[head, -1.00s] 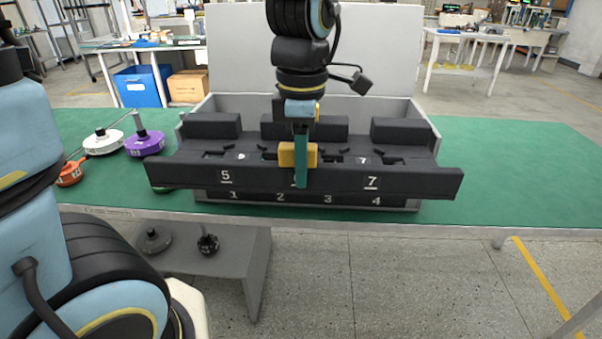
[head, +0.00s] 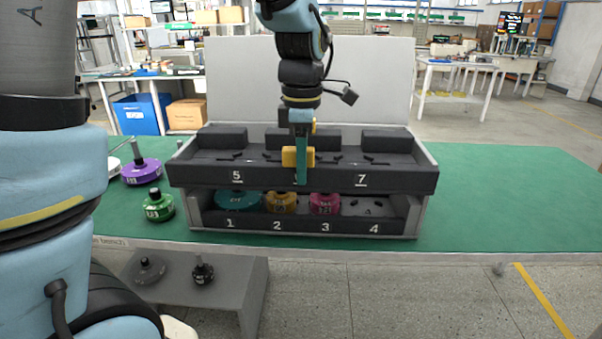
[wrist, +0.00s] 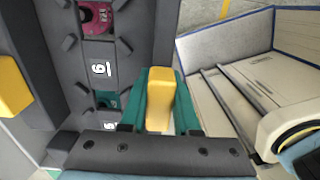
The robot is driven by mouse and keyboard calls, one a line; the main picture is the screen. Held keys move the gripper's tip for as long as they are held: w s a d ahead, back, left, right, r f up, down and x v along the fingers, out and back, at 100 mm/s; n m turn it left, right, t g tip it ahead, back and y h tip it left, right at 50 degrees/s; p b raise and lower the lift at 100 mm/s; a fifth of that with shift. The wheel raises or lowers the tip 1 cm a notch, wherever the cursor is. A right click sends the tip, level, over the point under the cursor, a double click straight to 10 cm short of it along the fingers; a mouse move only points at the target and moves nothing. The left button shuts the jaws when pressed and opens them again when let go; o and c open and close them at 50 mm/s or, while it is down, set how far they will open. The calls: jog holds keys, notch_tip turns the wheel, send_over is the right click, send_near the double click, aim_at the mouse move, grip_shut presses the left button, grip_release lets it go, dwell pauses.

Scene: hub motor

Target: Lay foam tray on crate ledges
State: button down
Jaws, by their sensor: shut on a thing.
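The dark grey foam tray (head: 335,180) is level over the crate (head: 424,208), with its front strip above the lower row. Labels 5 and 7 show on the strip; the middle one is hidden. I cannot tell whether the tray touches the ledges, which are hidden. My gripper (head: 301,168) is shut on the tray's yellow tab (head: 288,157) at the front middle. In the wrist view, its teal fingers lie on both sides of the tab (wrist: 160,100). Below the tray, slots 1 to 3 hold a teal motor (head: 238,201), a yellow motor (head: 281,202) and a pink motor (head: 324,204). Slot 4 looks empty.
A green motor (head: 158,206) and a purple motor (head: 141,171) stand on the green bench left of the crate. The crate's lid (head: 370,75) stands open behind. Two dark motors sit on a grey lower shelf (head: 215,285). The bench right of the crate is clear.

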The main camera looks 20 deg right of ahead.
jog(key=w+d, duration=0.1)
jog(key=w, duration=0.3)
jog(key=w+d, duration=0.1)
jog(key=w, duration=0.1)
jog(key=shift+d, duration=0.35)
jog(key=shift+w+d+f, duration=0.15)
jog(key=shift+w+f, duration=0.15)
jog(key=shift+f, duration=0.25)
jog(key=shift+f+b, duration=1.25)
jog(key=shift+f, duration=1.25)
jog(key=shift+f+b, duration=0.3)
jog(key=shift+f, duration=0.35)
jog(key=c, duration=0.6)
grip_release()
jog(key=shift+o, duration=0.2)
notch_tip(320, 180, up, 10)
jog(key=shift+r+b, duration=0.15)
jog(key=shift+b, duration=0.45)
jog(key=shift+r, duration=0.25)
